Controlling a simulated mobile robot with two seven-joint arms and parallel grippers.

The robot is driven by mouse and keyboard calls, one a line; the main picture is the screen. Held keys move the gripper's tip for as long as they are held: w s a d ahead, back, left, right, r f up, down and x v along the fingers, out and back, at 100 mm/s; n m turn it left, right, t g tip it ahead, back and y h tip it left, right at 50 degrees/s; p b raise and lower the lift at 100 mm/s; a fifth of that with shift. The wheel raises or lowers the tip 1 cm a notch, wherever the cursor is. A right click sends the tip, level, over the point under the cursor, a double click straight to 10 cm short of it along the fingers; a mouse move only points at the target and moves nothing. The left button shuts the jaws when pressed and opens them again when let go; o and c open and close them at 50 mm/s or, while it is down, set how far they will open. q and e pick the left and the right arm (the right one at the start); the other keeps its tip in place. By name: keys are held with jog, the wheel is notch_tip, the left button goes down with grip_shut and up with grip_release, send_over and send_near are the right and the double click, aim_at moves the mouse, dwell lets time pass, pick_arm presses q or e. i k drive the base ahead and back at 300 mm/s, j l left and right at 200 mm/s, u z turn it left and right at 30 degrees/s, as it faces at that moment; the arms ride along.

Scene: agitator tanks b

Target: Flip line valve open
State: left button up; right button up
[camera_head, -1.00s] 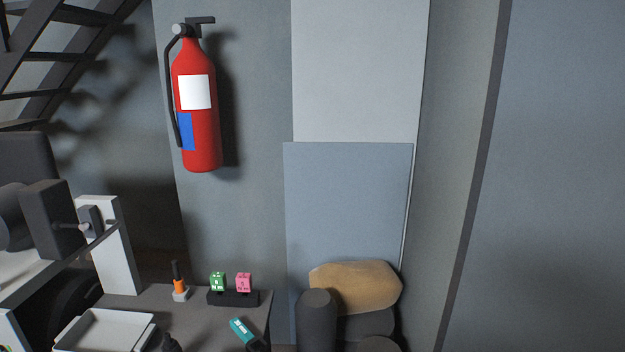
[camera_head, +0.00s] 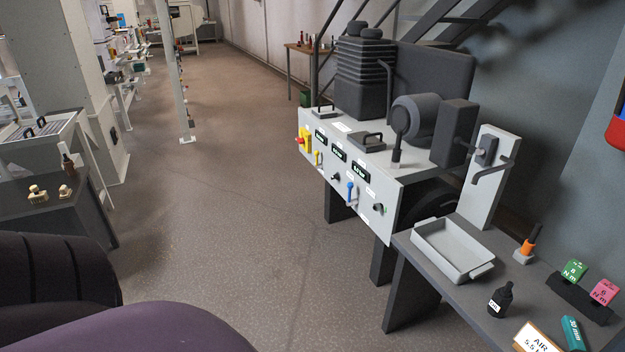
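A white machine panel (camera_head: 345,180) stands right of centre, with small levers and knobs on its front. A blue lever (camera_head: 351,191) points up on its lower middle. A yellow lever (camera_head: 317,158) sits further left, near a yellow box with a red knob (camera_head: 303,140). Dark knobs (camera_head: 379,209) sit between and right of the levers. The labels are too small to read, so I cannot tell which one is the line valve. Neither gripper shows in this view.
A grey bench (camera_head: 455,285) at the lower right holds a white tray (camera_head: 453,248), a dark bottle (camera_head: 501,299), an orange-handled tool (camera_head: 528,244) and green and pink blocks. The floor (camera_head: 230,215) left of the machine is clear. A dark side table (camera_head: 60,215) stands left.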

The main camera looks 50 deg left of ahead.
aim_at(350, 185)
jog(key=k+j+u, duration=0.15)
jog(key=j+u, duration=0.2)
jog(key=k+j+u, duration=0.1)
jog(key=j+u, duration=0.55)
jog(key=i+j, duration=0.25)
jog(key=i+j+z, duration=0.1)
jog(key=j, duration=0.35)
jog(key=i+j, duration=0.3)
jog(key=i+j+z, duration=0.1)
jog(key=i+j, duration=0.15)
jog(key=j, duration=0.25)
jog(key=i+j, duration=0.2)
jog(key=j, duration=0.2)
jog(key=i+j+z, duration=0.1)
jog(key=j, duration=0.25)
jog(key=i+j, duration=0.25)
jog(key=j, duration=0.2)
jog(key=i+j+z, duration=0.1)
jog(key=j, duration=0.3)
jog(key=i+l, duration=0.15)
